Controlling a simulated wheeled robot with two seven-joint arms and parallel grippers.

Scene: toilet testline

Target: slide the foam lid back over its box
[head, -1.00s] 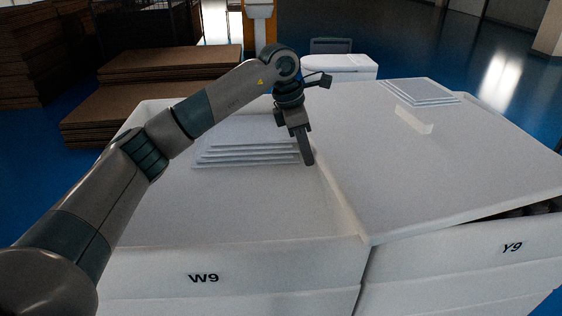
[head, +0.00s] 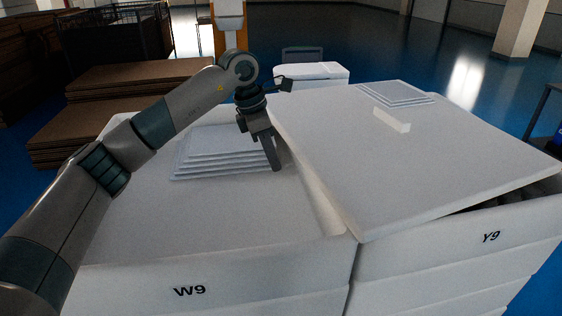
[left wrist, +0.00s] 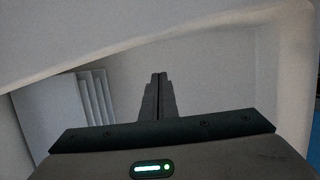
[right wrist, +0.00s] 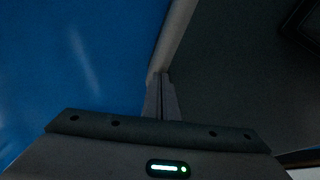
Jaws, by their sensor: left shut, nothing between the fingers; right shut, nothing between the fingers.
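The white foam lid (head: 400,165) lies askew on the box marked Y9 (head: 430,255). A dark gap shows under its front right edge, with dark contents inside. The lid's left edge reaches the neighbouring box marked W9 (head: 240,285). My left gripper (head: 276,167) is shut and empty, pointing down just left of the lid's left edge, above the W9 top. Contact with the lid cannot be told. In the left wrist view its fingers (left wrist: 158,76) are closed among white surfaces. My right gripper (right wrist: 160,76) is shut and empty beside a pale edge; it is outside the head view.
A stepped raised block (head: 215,155) is on the W9 top, close to my left gripper. A small white bar (head: 391,120) and a stepped panel (head: 397,94) are on the lid. Brown stacked boards (head: 120,90) stand behind left. Open blue floor (head: 380,50) lies behind.

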